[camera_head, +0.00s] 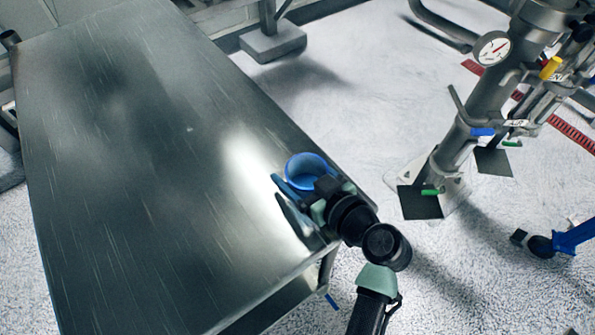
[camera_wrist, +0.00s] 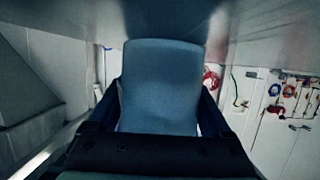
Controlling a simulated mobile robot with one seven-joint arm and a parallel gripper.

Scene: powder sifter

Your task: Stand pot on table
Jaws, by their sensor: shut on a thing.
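The blue pot (camera_head: 306,168) is at the right edge of the metal table (camera_head: 140,150), its open round rim facing up toward the head camera. My gripper (camera_head: 300,192) is shut on the pot from its near side. In the wrist view the pot (camera_wrist: 162,85) fills the middle, between the two fingers of my gripper (camera_wrist: 160,110). A dark surface lies close beyond the pot in that view. I cannot tell whether the pot's base touches the table top.
The table top is bare to the left of the pot. A steel pipe stand with a gauge (camera_head: 492,48) rises from the floor at the right. A grey block foot (camera_head: 273,42) stands behind the table. Pale floor lies between table and stand.

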